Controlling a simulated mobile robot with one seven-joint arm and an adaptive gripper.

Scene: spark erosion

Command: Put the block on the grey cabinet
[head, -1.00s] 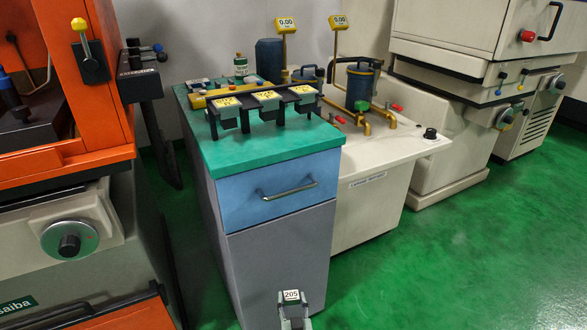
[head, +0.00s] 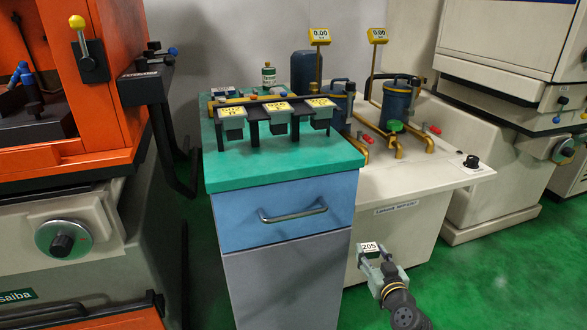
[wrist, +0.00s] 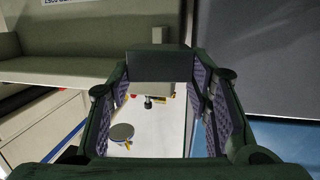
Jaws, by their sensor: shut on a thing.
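The block (head: 370,247) is small, with a white face marked 205. My gripper (head: 372,255) is shut on it, low to the right of the grey cabinet and in front of the white machine in the head view. In the wrist view a dark block (wrist: 160,62) sits between the fingertips. The grey cabinet (head: 290,285) has a grey front, a blue drawer with a metal handle and a green top (head: 245,172). The block is below the level of that top and apart from it.
A black rack with several yellow-labelled grey holders (head: 277,122) stands on the green top, with a small bottle (head: 268,74) behind. The top's front strip is clear. A white machine (head: 415,195) with pipes adjoins on the right; an orange machine (head: 105,110) stands left.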

